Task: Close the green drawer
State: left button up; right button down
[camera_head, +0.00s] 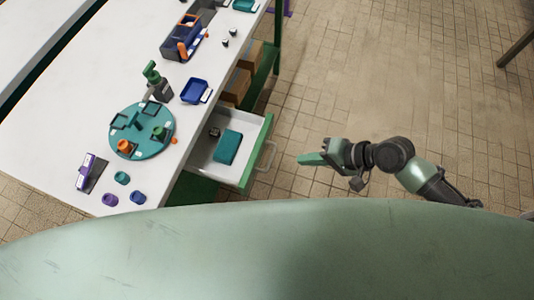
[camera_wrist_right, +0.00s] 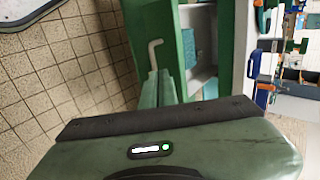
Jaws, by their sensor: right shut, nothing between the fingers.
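The green drawer (camera_head: 245,178) stands open, pulled out to the right from under the white table. Its front is green, its inside is white, and a pale handle (camera_head: 268,157) sticks out from the front. A teal box (camera_head: 228,147) and a small dark item (camera_head: 214,132) lie inside. My right gripper (camera_head: 304,158) is shut and empty, to the right of the handle and apart from it. In the right wrist view the drawer front (camera_wrist_right: 160,35) and handle (camera_wrist_right: 153,52) show beyond the shut fingers (camera_wrist_right: 160,88). My left gripper is not in view.
The white table (camera_head: 60,130) holds a round teal tray (camera_head: 150,148), a blue bin (camera_head: 195,91), a blue and orange toolbox (camera_head: 180,42) and small cups. Cardboard boxes (camera_head: 237,85) sit below the table. The tiled floor (camera_head: 380,80) right of the drawer is clear.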

aim_at(257, 157)
jog(key=x, duration=0.4)
jog(key=a+r+x, duration=0.1)
jog(key=x, duration=0.3)
jog(key=p+x, duration=0.1)
jog(key=x, duration=0.3)
jog(key=shift+w+a+r, duration=0.15)
jog(key=shift+w+r, duration=0.1)
jog(key=shift+r, duration=0.05)
jog(key=shift+w+a, duration=0.2)
jog(key=shift+a, duration=0.3)
jog(key=shift+w+a, duration=0.1)
jog(key=shift+a, duration=0.1)
jog(key=w+a, duration=0.2)
jog(key=a, duration=0.3)
jog(key=w+a, duration=0.2)
jog(key=a, duration=0.3)
jog(key=w+a, duration=0.2)
jog(key=a, duration=0.3)
jog(key=shift+w+f, duration=0.1)
